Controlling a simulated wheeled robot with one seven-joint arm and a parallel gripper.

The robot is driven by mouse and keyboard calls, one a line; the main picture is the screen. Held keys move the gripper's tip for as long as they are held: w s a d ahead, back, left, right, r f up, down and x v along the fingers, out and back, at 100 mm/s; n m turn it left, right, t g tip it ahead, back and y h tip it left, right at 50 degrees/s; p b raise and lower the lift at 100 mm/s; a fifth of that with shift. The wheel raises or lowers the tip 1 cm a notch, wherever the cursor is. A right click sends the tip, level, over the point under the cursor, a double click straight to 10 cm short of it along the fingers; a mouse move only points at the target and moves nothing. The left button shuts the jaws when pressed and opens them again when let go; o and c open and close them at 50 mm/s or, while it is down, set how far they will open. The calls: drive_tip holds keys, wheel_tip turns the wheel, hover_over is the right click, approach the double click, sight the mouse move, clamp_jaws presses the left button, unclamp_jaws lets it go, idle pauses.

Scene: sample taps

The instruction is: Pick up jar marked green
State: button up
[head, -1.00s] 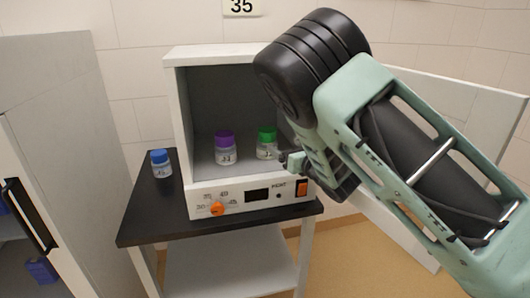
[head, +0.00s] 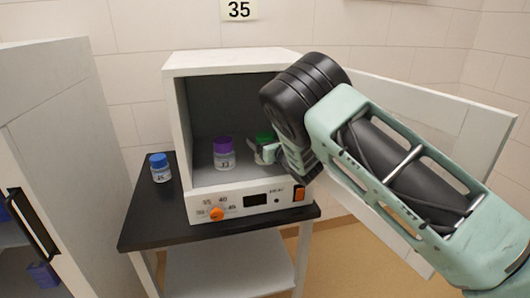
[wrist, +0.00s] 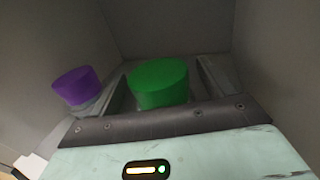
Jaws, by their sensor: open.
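The jar with the green lid (head: 264,139) stands inside the open white cabinet, partly hidden by my gripper. In the wrist view its green lid (wrist: 158,83) lies between the two fingers. My gripper (head: 262,153) is open and reaches into the cabinet, with a finger on each side of the green-lidded jar. I cannot tell whether the fingers touch it. A jar with a purple lid (head: 223,154) stands just left of it in the cabinet, and its lid (wrist: 77,86) also shows left of my fingers in the wrist view.
A blue-lidded jar (head: 160,168) stands on the black tabletop (head: 150,228), left of the cabinet (head: 178,120). The cabinet door (head: 440,105) is swung open to the right behind my arm. The cabinet front has an orange knob (head: 216,214).

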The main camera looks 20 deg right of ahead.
drive_tip(key=shift+w+a, duration=0.1)
drive_tip(key=shift+w, duration=0.25)
drive_tip(key=shift+c, duration=0.3)
drive_tip(key=c, duration=1.4)
